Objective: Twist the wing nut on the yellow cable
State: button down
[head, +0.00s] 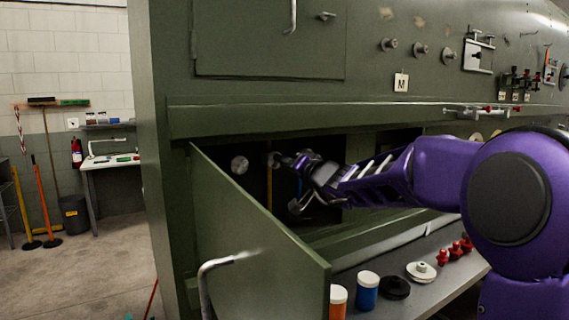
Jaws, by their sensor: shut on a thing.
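My purple arm reaches from the right into an open compartment in the green fuselage panel. My gripper (284,160) is inside the opening, shut on a small part at the upper end of the yellow cable (269,188). That part is where the wing nut (273,159) appears, but it is small and dark and its wings cannot be made out. The yellow cable hangs straight down below it against the dark back wall. The fingertips are partly lost in shadow.
The compartment's green door (255,225) stands open at the left, with a metal handle (215,265). A round pale knob (240,165) is left of the cable. A shelf (425,272) below holds an orange jar (338,300), a blue jar (366,290), discs and red knobs.

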jog(key=shift+m+b, duration=0.3)
jog(key=shift+b, duration=0.15)
jog(key=m+b, duration=0.2)
jog(key=m, duration=0.6)
jog(key=m+b, duration=0.2)
jog(key=m, duration=0.7)
jog(key=m+b, duration=0.2)
jog(key=m, duration=0.7)
jog(key=shift+s+a+f, duration=0.1)
jog(key=shift+f, duration=0.25)
jog(key=shift+m, duration=0.3)
jog(key=c, duration=0.8)
grip_release()
jog(key=shift+c, duration=0.2)
